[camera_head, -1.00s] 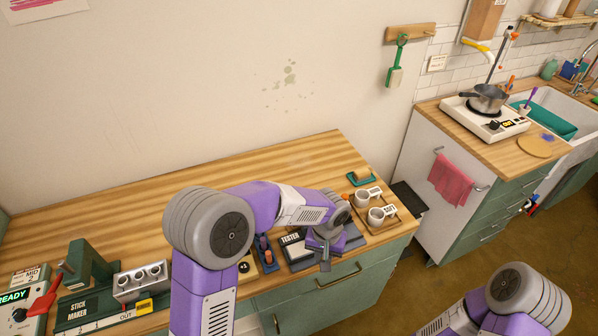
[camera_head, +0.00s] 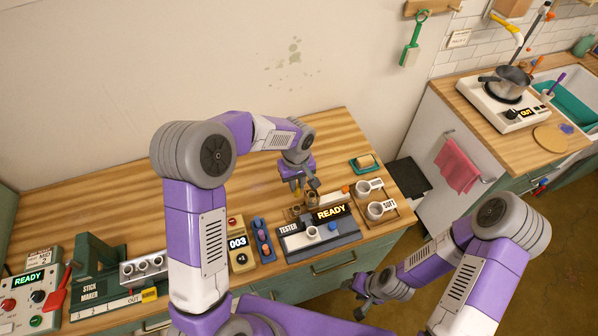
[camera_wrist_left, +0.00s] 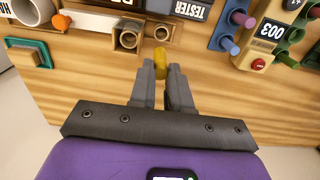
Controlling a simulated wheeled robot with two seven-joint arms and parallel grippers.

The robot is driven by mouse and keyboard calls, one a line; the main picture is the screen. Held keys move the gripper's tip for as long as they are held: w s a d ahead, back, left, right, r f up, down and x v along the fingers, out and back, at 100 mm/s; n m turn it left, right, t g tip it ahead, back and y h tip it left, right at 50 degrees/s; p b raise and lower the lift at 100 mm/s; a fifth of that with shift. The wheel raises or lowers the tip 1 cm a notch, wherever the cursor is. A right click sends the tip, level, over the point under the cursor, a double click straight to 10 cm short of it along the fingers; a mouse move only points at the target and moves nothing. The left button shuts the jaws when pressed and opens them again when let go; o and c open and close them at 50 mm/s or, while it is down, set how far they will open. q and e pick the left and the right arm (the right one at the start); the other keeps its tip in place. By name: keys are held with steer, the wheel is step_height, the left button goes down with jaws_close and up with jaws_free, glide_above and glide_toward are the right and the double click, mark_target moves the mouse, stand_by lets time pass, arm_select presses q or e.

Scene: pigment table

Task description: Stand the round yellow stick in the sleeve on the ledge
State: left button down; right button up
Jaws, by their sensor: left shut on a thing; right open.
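The round yellow stick (camera_wrist_left: 160,62) is held between the fingertips of my left gripper (camera_wrist_left: 160,82), seen end-on in the left wrist view. In the head view my left gripper (camera_head: 297,188) is above the table, just behind the wooden ledge. The ledge has two brown sleeves, a larger one (camera_wrist_left: 128,39) and a smaller one (camera_wrist_left: 162,34); the larger also shows in the head view (camera_head: 312,199). The stick is apart from both sleeves. I cannot tell which sleeve it fits. My right gripper (camera_head: 360,300) is open and empty, low in front of the counter.
The tester (camera_head: 320,236), showing READY, stands in front of the ledge. A tray with two white cups (camera_head: 375,209) is to the right, and a green dish (camera_head: 366,163) behind it. A blue rack of sticks (camera_head: 263,240) stands left. The table behind the ledge is clear.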

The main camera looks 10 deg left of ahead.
mark_target(296, 195)
arm_select(q)
steer(key=shift+s+f+b, duration=0.3)
steer(key=shift+f, duration=0.45)
steer(key=shift+w+f+b, duration=0.1)
steer(key=shift+f+b, duration=0.5)
steer(key=shift+f, duration=0.1)
steer(key=shift+f+b, duration=0.95)
steer(key=shift+f, duration=0.7)
steer(key=shift+f+b, duration=1.5)
steer(key=shift+f, duration=0.15)
steer(key=c, duration=1)
jaws_free()
steer(key=shift+r, duration=0.1)
